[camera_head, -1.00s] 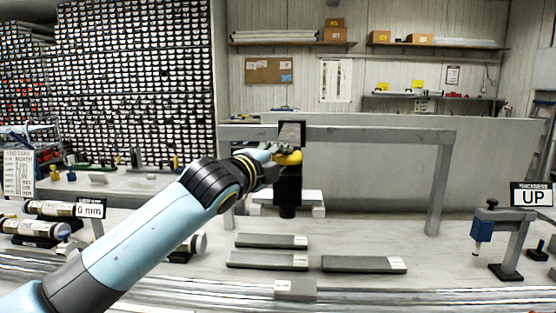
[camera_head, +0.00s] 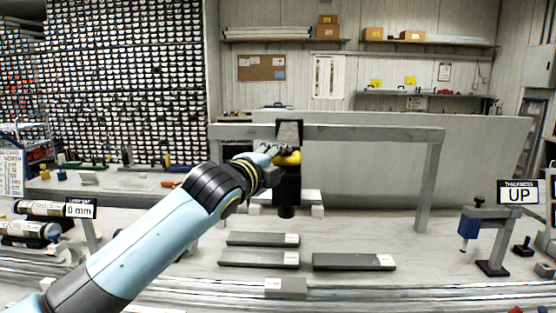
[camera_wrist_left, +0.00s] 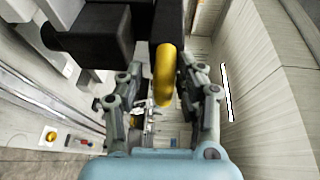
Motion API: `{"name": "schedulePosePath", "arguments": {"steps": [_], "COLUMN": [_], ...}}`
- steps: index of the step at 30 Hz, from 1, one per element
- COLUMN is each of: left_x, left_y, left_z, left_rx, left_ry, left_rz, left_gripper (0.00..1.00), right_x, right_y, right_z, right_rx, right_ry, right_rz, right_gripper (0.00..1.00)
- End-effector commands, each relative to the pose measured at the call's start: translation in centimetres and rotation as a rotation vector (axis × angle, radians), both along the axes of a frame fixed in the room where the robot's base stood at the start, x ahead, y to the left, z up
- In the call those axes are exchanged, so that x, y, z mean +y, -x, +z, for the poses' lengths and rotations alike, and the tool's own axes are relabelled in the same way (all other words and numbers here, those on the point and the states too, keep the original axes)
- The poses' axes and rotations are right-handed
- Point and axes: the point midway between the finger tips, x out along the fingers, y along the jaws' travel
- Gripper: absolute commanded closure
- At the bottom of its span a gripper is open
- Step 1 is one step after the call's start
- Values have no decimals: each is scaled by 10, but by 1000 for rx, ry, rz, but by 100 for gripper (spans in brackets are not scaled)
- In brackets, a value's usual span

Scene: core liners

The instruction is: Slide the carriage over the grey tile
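My left gripper (camera_head: 272,153) comes from the left and is at that handle. Grey slabs with white labels lie below on the bench: one at the back (camera_head: 262,239), one in front (camera_head: 259,259), and one at the right (camera_head: 353,262). My right gripper is not seen.
The beam stands on two posts, the right one (camera_head: 426,185) clear of the carriage. A small grey block (camera_head: 286,288) lies at the front. Cylinders (camera_head: 38,208) lie at the left.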

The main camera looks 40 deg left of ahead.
Motion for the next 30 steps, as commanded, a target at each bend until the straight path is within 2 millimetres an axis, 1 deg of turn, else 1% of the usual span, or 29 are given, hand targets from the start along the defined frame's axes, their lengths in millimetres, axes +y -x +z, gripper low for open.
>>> {"name": "schedulePosePath", "arguments": {"steps": [8, 11, 14, 21, 24, 27, 30], "left_x": [0, -1, -4, -13, -16, -18, -20], "left_y": [0, 5, 18, 71, 90, 105, 113], "left_z": [3, 3, 3, 6, 7, 8, 8], "left_rx": [-6, -6, -5, -2, -2, -2, -3], "left_ry": [-2, -2, -4, -4, -4, -4, -2], "left_rz": [-1, -2, -3, -2, -3, -2, -1], "left_gripper": [56, 56, 56, 56, 56, 56, 56], "right_x": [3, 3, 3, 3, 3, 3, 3], "right_y": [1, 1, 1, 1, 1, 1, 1], "right_z": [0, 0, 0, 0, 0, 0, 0], "right_rx": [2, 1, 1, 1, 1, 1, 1], "right_ry": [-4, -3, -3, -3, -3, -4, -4], "right_rz": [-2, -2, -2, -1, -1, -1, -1], "right_gripper": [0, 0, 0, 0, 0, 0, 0]}}
